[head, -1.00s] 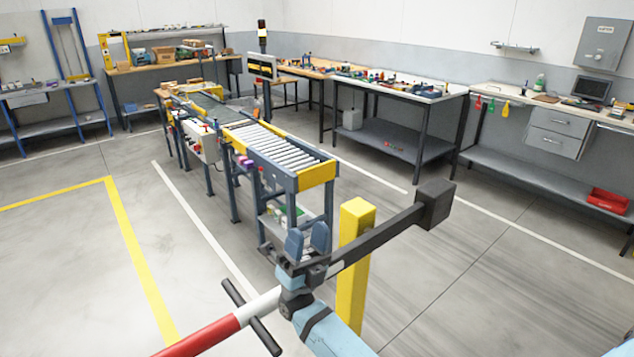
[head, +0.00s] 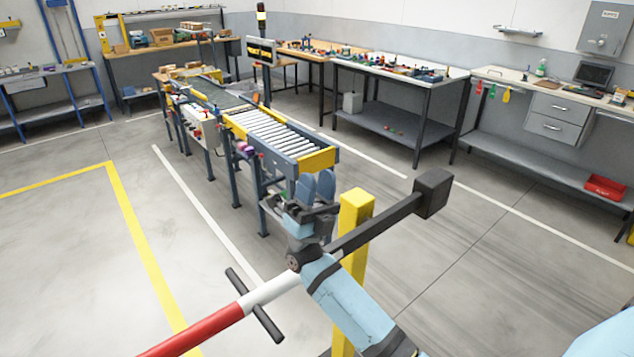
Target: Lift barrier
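The barrier's red and white pole (head: 212,323) slopes up from the bottom edge towards the yellow post (head: 354,215). A black crossbar handle (head: 254,305) sits across the pole. Beyond the white part, a dark arm (head: 375,227) runs to a black block (head: 433,193) at the upper right end. My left gripper is out of view.
A roller conveyor (head: 268,131) stands behind my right gripper. Workbenches (head: 383,67) line the back wall, and a bench with drawers (head: 553,129) stands at the right. The floor at left, inside the yellow line (head: 130,220), is clear.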

